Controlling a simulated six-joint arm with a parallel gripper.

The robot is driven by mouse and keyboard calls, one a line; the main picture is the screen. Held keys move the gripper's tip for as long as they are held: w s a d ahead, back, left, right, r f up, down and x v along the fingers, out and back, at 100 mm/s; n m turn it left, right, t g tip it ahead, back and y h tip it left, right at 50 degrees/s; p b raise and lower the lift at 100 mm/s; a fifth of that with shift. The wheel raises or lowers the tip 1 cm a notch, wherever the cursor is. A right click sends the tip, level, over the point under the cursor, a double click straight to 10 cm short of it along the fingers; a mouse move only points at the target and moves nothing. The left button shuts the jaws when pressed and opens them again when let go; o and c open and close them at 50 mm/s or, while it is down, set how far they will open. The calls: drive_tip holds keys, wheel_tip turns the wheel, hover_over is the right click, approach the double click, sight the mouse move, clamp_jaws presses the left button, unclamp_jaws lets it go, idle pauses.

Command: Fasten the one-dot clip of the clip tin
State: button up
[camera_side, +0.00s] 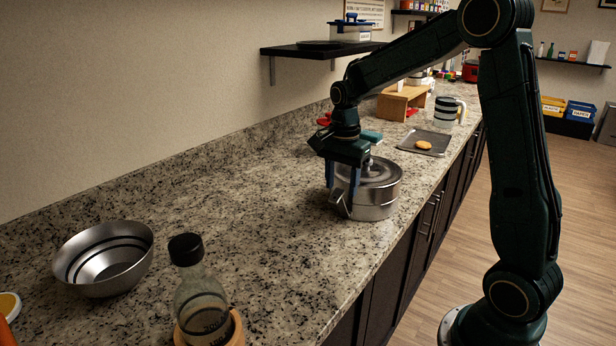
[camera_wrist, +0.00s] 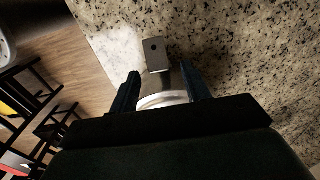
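The clip tin (camera_side: 378,200) is a round silver metal tin with a lid, standing on the counter near its front edge. My gripper (camera_side: 341,190) is at its left side, pointing down. In the wrist view the one-dot clip (camera_wrist: 155,52) is a grey metal tab with a single dark dot, sticking out from the tin. The tin's bright curved edge (camera_wrist: 163,100) shows behind it. My gripper's blue fingers (camera_wrist: 159,84) are apart, one on each side of the clip, with gaps visible. My gripper hides most of the tin in the wrist view.
A metal bowl (camera_side: 104,260) and a dark-capped bottle (camera_side: 199,295) stand at the front left. Behind the tin are a dark tray (camera_side: 410,143) with a biscuit, a striped mug (camera_side: 445,111) and a wooden stand (camera_side: 397,103). The counter left of the tin is clear.

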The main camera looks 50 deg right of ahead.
drive_tip(key=shift+a, duration=0.15)
drive_tip(key=shift+a+r, duration=0.35)
drive_tip(key=shift+a, duration=0.5)
drive_tip(key=shift+a+r, duration=0.3)
drive_tip(key=shift+a, duration=0.6)
drive_tip(key=shift+a+r, duration=0.35)
drive_tip(key=shift+a, duration=0.5)
clamp_jaws()
drive_tip(key=shift+f, duration=0.1)
drive_tip(key=shift+d+f, duration=0.35)
drive_tip(key=shift+f, duration=0.3)
drive_tip(key=shift+d+f, duration=0.35)
drive_tip(key=shift+f, duration=0.25)
drive_tip(key=shift+d, duration=2.5)
idle(0.3)
